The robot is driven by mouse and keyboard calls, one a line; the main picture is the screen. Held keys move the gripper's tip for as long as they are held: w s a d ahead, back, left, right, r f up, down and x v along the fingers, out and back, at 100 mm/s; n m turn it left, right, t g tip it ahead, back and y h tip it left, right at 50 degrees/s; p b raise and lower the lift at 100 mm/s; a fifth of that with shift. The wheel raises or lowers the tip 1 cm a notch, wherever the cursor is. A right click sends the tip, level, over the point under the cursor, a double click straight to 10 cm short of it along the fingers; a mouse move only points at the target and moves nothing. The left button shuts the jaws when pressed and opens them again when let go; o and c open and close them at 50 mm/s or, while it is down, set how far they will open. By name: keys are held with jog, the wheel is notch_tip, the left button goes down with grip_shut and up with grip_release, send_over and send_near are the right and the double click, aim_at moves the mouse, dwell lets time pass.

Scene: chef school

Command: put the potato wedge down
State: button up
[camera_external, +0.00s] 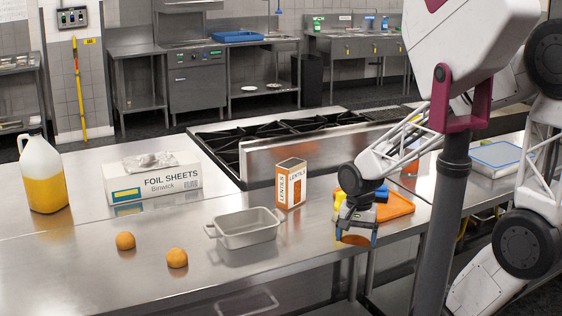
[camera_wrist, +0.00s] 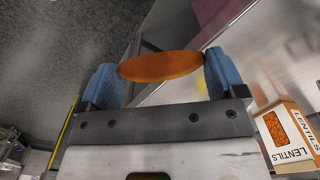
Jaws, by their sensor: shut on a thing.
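The potato wedge (camera_wrist: 160,66) shows in the wrist view as an orange-brown oval. It is held between the two blue fingertips of my gripper (camera_wrist: 158,80). In the external view my gripper (camera_external: 356,232) hangs at the front edge of the steel counter (camera_external: 300,262), right of the metal pan. The wedge (camera_external: 354,240) is a small brown patch between the fingertips there, partly hidden by them. I cannot tell its exact height or whether it is over the counter or just beyond the edge.
A grey metal pan (camera_external: 248,229) stands left of my gripper, with a lentils box (camera_external: 291,184) behind it. An orange board (camera_external: 400,205) lies behind my gripper. Two round brown items (camera_external: 125,240) (camera_external: 177,258), a foil box (camera_external: 150,188) and a jug (camera_external: 44,178) are farther left. Bare counter lies between.

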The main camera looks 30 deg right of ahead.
jog(key=shift+w, duration=0.1)
send_over(319, 236)
jog(key=shift+w+f, duration=0.15)
jog(key=shift+f, duration=0.6)
dwell(0.5)
jog(key=shift+f, duration=1.75)
jog(key=shift+f, duration=0.15)
jog(key=o, duration=0.6)
jog(key=shift+o, duration=0.2)
notch_tip(319, 236, up, 12)
